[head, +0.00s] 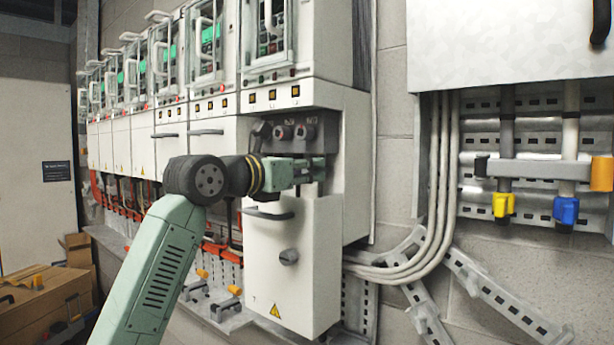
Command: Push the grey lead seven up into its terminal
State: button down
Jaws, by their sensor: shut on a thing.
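My gripper (308,171) is in front of the rightmost drive cabinet (293,245), in the recess just below a dark terminal block (300,132) with round sockets. It is shut on a small dark grey piece that looks like the grey lead, mostly hidden by the fingers. The lead's number cannot be read. I cannot tell whether its upper end is inside a terminal or just below it.
A row of white drive cabinets (170,140) runs off to the left. At right, leads with a yellow end (503,205) and a blue end (566,210) hang by a grey bar (538,169). Cardboard boxes (40,305) stand at lower left.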

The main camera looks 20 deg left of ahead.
jog(key=shift+r, duration=0.1)
jog(key=c, duration=1.5)
grip_release()
jog(key=v, duration=1.2)
